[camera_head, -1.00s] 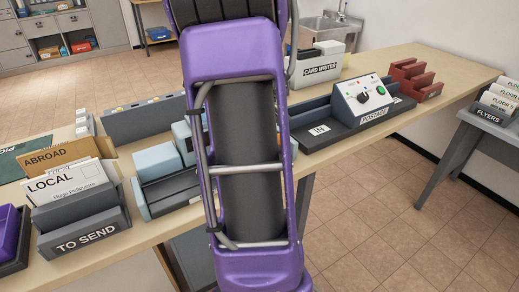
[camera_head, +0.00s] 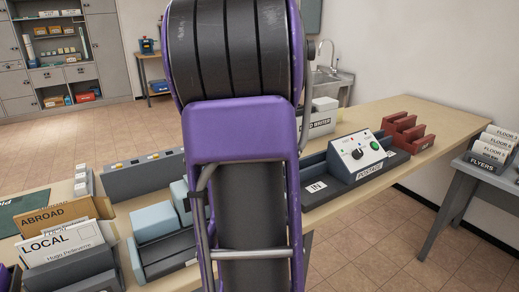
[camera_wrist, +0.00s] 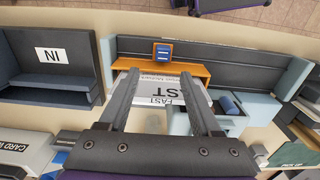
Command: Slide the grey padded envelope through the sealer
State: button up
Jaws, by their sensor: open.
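My gripper (camera_wrist: 159,78) shows in the wrist view with its two dark fingers apart, one on each side of a flat pale item (camera_wrist: 158,98) marked FAST. The item lies beneath or between the fingers, and I cannot tell whether they touch it. Its lettering is partly hidden, and I cannot tell whether it is the grey padded envelope. A light blue and dark machine (camera_wrist: 240,52), perhaps the sealer, lies beyond the fingertips, with an orange piece (camera_wrist: 190,68) in front. In the head view a light blue and dark unit (camera_head: 153,226) stands left of my arm, which hides the gripper.
A dark postage machine (camera_head: 352,160) marked IN stands right of my arm, with a red rack (camera_head: 407,132) behind it. Mail holders (camera_head: 68,240) marked ABROAD and LOCAL stand at the left. A flyers rack (camera_head: 490,155) is on the right table. Tabletop beyond the red rack is clear.

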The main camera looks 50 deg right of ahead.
notch_tip(320, 180, up, 8)
jog(key=p, duration=0.1)
jog(key=shift+f, duration=0.15)
dwell(0.5)
